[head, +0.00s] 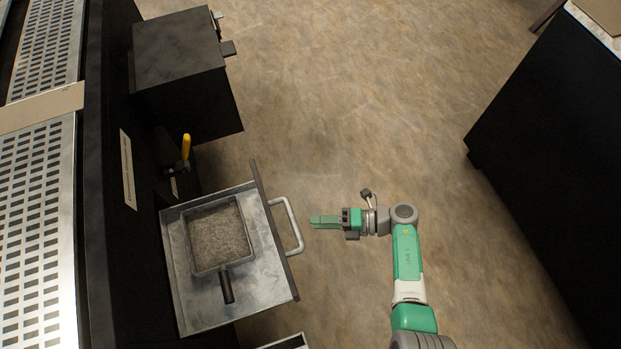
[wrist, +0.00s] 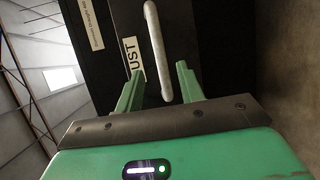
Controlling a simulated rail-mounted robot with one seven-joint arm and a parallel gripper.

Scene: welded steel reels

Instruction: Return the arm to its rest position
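My gripper (head: 311,221) is at the end of the green and white arm, to the right of an open metal drawer (head: 180,262). Its fingers point left toward the drawer's pale bar handle (head: 291,226). A small gap shows between fingertips and handle in the head view. In the wrist view, my gripper (wrist: 160,69) has its two green fingers spread with nothing held. There the handle (wrist: 157,45) appears in line with the space between them. The arm is bent at the elbow, over open floor.
A square pan (head: 217,236) of grey granular material with a black grip lies in the drawer. A black box (head: 180,50) juts out above it, with a yellow-handled lever (head: 186,146) between. A dark cabinet (head: 560,140) stands at right. The floor (head: 370,90) between is clear.

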